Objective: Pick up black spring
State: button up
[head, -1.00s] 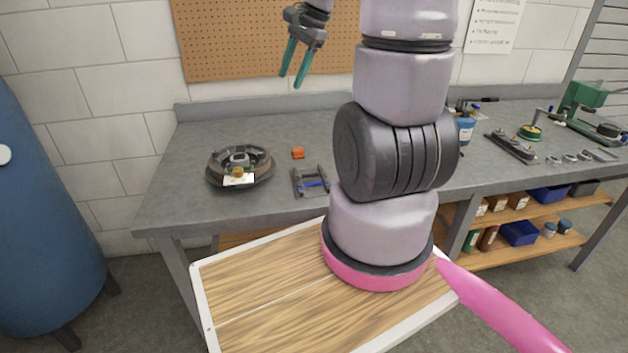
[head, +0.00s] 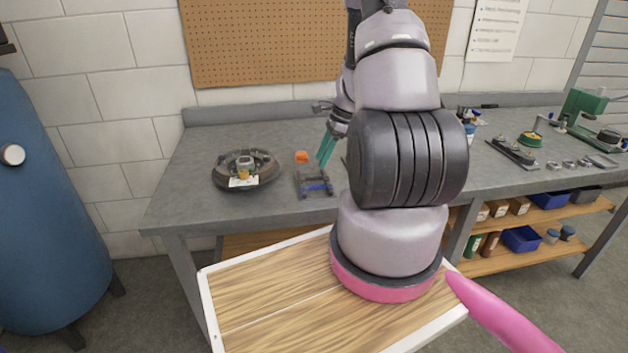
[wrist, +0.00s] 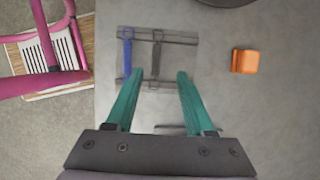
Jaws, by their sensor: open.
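The black spring (wrist: 157,55) lies across a small dark rack (wrist: 178,38) on the grey workbench, seen in the wrist view. A blue spring (wrist: 127,58) lies beside it on its left. In the head view the rack (head: 301,188) sits near the bench's front edge with the blue spring (head: 318,187) on it; the black one is hard to make out there. My gripper (wrist: 160,74) is open and empty, with its green fingers pointing toward the rack. In the head view my gripper (head: 325,152) hangs above the bench, behind the rack.
An orange block (wrist: 245,61) lies to the right of the rack in the wrist view; it also shows in the head view (head: 302,157). A round dark part (head: 262,180) stands left of the rack. A pegboard (head: 260,45) hangs behind the bench (head: 190,210).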

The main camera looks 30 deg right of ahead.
aim_at(314, 179)
jog(key=x, duration=0.5)
jog(key=shift+s+f, duration=0.35)
jog(key=shift+f, duration=0.05)
grip_shut()
